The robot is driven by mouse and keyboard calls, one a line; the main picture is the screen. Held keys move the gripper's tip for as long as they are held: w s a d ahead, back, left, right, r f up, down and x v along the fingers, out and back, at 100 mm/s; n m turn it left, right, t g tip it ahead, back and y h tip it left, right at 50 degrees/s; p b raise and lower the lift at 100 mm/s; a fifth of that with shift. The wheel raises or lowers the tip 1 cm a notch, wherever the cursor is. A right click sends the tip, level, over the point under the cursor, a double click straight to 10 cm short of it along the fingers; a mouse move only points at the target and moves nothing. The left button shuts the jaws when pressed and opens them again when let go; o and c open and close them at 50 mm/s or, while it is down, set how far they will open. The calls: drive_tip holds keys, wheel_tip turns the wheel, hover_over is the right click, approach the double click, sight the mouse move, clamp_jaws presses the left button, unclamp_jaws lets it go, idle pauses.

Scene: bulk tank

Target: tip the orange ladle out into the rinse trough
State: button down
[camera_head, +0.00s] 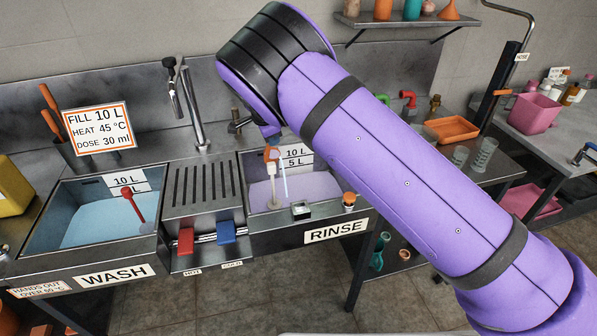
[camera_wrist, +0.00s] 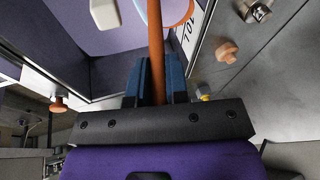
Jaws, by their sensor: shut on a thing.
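The orange ladle (camera_wrist: 156,45) has its handle between the blue fingers of my gripper (camera_wrist: 154,82), which is shut on it. In the wrist view its orange rim curves at the top edge with pale blue beside it; most of the bowl is cut off. In the head view a small orange part of the ladle (camera_head: 272,154) shows over the rinse trough (camera_head: 254,166). A thin pale blue streak (camera_head: 285,180), seemingly liquid, runs down there into the trough. My arm hides most of the gripper. The trough has a lilac inside and level marks on its back wall.
The wash trough (camera_head: 50,215) at left holds blue liquid and a red-handled thing (camera_head: 132,203). A ribbed drainboard (camera_head: 193,185) and a tap (camera_head: 192,110) stand between the troughs. Glasses (camera_head: 484,155) and an orange tray (camera_head: 452,129) are at right.

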drive_tip(key=shift+s+d, duration=0.1)
drive_tip(key=shift+d, duration=0.1)
drive_tip(key=shift+s+d+y, duration=0.1)
drive_tip(key=shift+d+y, duration=0.15)
drive_tip(key=shift+y, duration=0.05)
drive_tip(key=shift+s+d+r+t+y, duration=0.1)
drive_tip(key=shift+s+d+t+y, duration=0.25)
drive_tip(key=shift+d, duration=0.3)
